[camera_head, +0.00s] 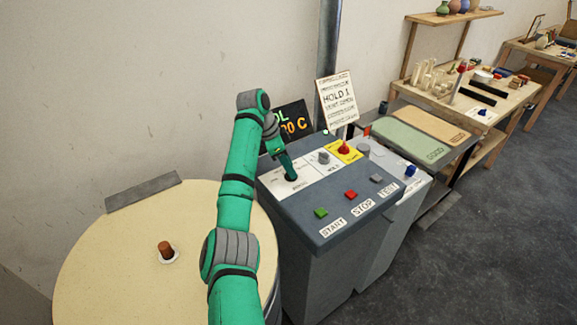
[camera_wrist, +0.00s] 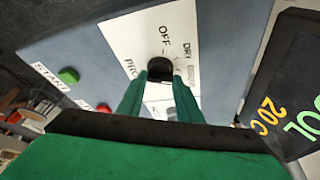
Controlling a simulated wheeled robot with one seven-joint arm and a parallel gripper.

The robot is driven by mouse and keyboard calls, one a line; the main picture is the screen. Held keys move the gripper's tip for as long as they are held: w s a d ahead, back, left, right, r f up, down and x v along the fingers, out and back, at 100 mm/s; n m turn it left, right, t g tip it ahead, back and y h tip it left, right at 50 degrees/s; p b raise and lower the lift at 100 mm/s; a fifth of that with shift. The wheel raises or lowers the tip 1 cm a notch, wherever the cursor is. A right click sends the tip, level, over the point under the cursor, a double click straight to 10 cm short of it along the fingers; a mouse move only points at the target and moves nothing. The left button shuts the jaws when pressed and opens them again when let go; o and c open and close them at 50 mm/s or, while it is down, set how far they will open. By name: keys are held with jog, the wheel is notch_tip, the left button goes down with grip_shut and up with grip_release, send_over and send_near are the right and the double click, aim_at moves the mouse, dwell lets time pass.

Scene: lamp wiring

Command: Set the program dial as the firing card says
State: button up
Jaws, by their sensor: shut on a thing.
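My gripper (camera_head: 290,177) reaches down onto the left white plate of the sloped grey control panel (camera_head: 283,203). In the wrist view its two green fingers (camera_wrist: 160,76) are shut on a black dial (camera_wrist: 158,66). The plate around this dial reads OFF, DRY and the start of a word like PRO; the fingers hide its lower part. The dial's pointer direction cannot be told. The firing card (camera_head: 338,98) stands behind the panel, with HOLD 1 in large letters and smaller lines too blurred to read surely.
A grey knob (camera_head: 323,157) and a red knob (camera_head: 344,147) on yellow sit right of my gripper. Green START (camera_head: 320,212), red STOP (camera_head: 350,194) and grey TEST (camera_head: 377,178) buttons line the front. A black display (camera_head: 292,117) stands behind; a round kiln lid (camera_head: 110,250) lies left.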

jog(key=o, duration=1)
jog(key=shift+o, duration=0.2)
jog(key=v, duration=1.1)
jog(key=shift+f, duration=0.1)
